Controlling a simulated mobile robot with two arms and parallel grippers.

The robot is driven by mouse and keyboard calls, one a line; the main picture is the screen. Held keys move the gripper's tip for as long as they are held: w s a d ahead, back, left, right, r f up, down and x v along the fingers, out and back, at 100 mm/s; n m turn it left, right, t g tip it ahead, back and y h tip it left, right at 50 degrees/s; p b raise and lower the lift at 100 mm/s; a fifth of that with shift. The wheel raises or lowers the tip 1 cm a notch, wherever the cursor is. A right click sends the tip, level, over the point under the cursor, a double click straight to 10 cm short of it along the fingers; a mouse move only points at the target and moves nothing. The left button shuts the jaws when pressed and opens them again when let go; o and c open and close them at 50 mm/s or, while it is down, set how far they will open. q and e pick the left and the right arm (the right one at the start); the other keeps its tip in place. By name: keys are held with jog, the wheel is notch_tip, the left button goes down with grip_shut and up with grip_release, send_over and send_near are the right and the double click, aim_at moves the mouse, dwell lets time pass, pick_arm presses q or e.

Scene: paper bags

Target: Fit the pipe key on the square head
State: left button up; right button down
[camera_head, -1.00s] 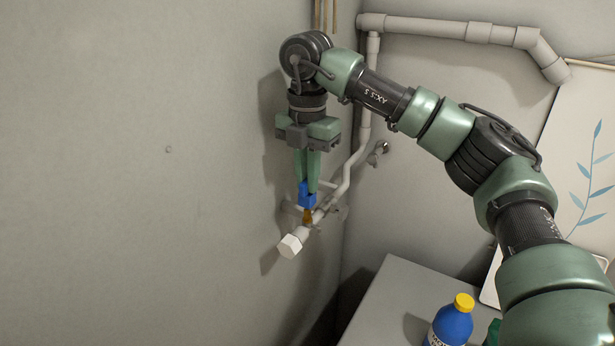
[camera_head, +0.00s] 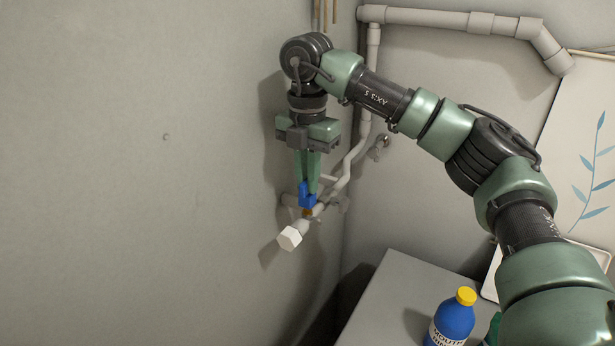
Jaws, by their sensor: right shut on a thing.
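My right gripper (camera_head: 307,184) points down beside the corner of the walls and is shut on a blue piece, the pipe key (camera_head: 307,196). The key is upright, directly above a small brass-coloured head (camera_head: 307,212) on a pale pipe fitting. Only a short part of the brass shows under the key; I cannot tell whether the key sits around it or just above it. The fitting ends in a white hexagonal cap (camera_head: 289,238) towards me. My left gripper is not in view.
Pale pipes (camera_head: 440,22) run along the back wall and down the corner behind my gripper. A grey table (camera_head: 385,290) stands at lower right, with a blue bottle (camera_head: 453,322) with a yellow cap on it. A white panel with a blue leaf print (camera_head: 575,150) stands behind.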

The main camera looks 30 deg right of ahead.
jog(key=shift+f+b, duration=0.55)
jog(key=shift+f, duration=0.35)
jog(key=c, duration=1.4)
grip_release()
jog(key=shift+r+p, duration=1.9)
jog(key=shift+r, duration=0.75)
notch_tip(320, 180, up, 8)
jog(key=shift+f+b, duration=0.15)
jog(key=shift+b, duration=0.35)
